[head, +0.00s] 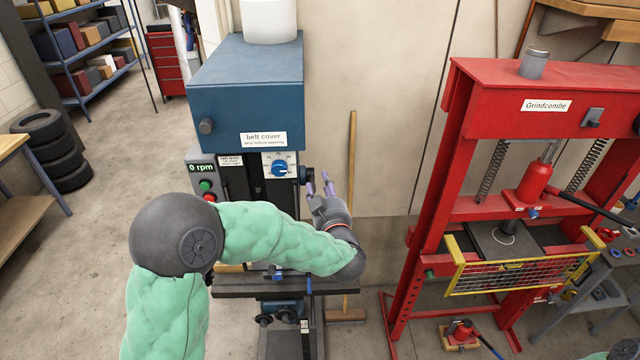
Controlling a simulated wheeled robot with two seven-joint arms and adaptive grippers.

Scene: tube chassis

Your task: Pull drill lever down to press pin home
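The drill press has a blue head with a belt cover (245,85), a speed dial (279,168) and a 0 rpm display (201,168). A dark hub (304,174) sticks out on the right side of its head. My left gripper (319,182) is beside this hub, its two purple fingers pointing up and apart with a gap between them. I cannot make out a lever between the fingers or whether they touch one. My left forearm crosses in front of the drill column and hides the spindle area; no pin shows. My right gripper is out of view.
The drill table (240,292) is partly hidden under my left arm. A wooden broom (351,150) leans on the wall just right of my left gripper. A red Grindcombe press (480,110) with a yellow guard stands to the right. Tyres (62,165) and open floor lie left.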

